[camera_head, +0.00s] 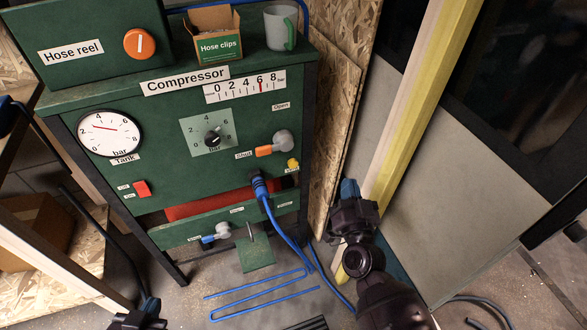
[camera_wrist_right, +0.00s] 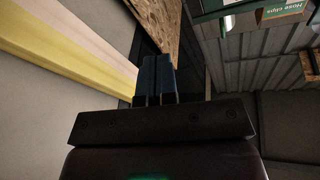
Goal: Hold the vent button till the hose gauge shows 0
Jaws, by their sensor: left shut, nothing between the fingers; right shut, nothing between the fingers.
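The green compressor panel (camera_head: 230,120) stands in front of me. Its strip hose gauge (camera_head: 245,87) has a red pointer near 6. The small yellow button (camera_head: 293,163) sits at the panel's right edge, below the orange-handled valve; its label is too small to read surely. My right gripper (camera_head: 349,188) is shut and empty, right of and below the button, apart from it. In the right wrist view its blue fingers (camera_wrist_right: 157,75) are together. My left gripper (camera_head: 151,305) is shut and empty low at the left, away from the panel.
The orange valve handle (camera_head: 264,151) points left to its label. A blue hose (camera_head: 280,220) hangs from the panel's coupling to the floor. A lower valve (camera_head: 216,234) sticks out. A yellow post (camera_head: 405,120) stands just right of my right gripper.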

